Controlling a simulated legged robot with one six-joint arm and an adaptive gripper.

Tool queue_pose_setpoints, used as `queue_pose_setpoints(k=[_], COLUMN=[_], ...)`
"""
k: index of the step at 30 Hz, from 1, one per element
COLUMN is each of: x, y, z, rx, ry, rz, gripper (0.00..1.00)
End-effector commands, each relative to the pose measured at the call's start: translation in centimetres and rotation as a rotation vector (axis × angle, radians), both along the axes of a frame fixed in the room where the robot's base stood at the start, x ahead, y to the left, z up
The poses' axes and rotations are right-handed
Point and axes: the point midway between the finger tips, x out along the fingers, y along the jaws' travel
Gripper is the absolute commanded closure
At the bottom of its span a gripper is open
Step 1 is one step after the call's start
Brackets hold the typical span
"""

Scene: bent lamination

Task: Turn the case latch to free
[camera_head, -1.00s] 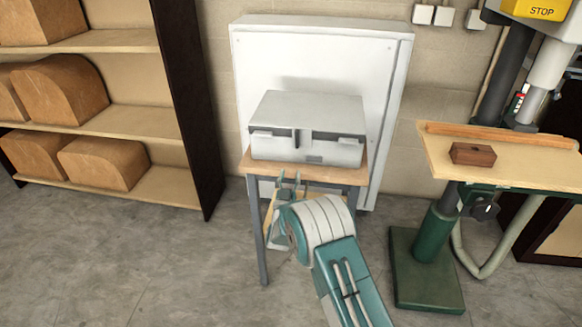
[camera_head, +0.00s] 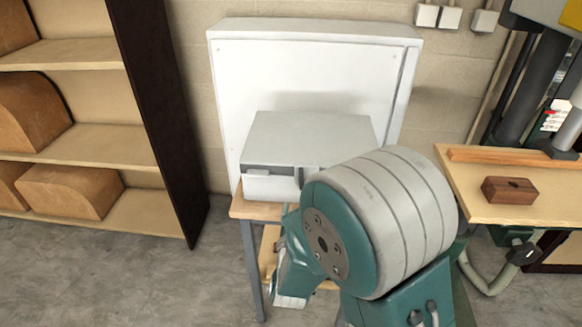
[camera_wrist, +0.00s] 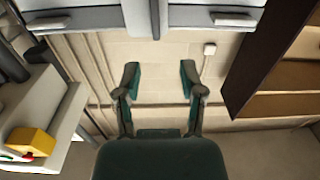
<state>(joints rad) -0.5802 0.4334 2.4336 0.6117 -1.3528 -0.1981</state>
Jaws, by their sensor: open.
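The grey case (camera_head: 310,135) sits on a small wooden-topped table, its front right part hidden behind my arm in the head view. In the wrist view the front of the case (camera_wrist: 190,17) crosses the top edge. A pale upright piece (camera_wrist: 139,18) with a dark strip beside it is at its middle, with a small catch on each side, left (camera_wrist: 48,23) and right (camera_wrist: 235,20). I cannot tell which way the latch is turned. My gripper (camera_wrist: 160,76) is open and empty, its fingers apart from the case and roughly in line with the middle piece.
The small table (camera_head: 252,208) stands against a white wall cabinet (camera_head: 300,75). A shelf unit (camera_head: 100,145) with brown rounded blocks is at the left. A worktop (camera_head: 540,205) with a brown block (camera_head: 509,190) is at the right. Open floor (camera_head: 130,275) lies at the front left.

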Motion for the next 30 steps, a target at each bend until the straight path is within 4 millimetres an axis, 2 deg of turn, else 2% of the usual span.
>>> queue_pose_setpoints(k=[2,5,21,25,30], x=[-0.5,0.0,9.0,10.0,10.3], y=[-0.4,-0.6,-0.2,-0.4,-0.4], z=[0.1,0.0,-0.1,-0.1,0.0], rx=[0.000,0.000,-0.004,-0.003,-0.003], ry=[0.007,0.010,0.009,0.009,0.009], rz=[-0.001,-0.002,-0.001,-0.001,-0.001], gripper=[0.49,0.49,0.49,0.49,0.49])
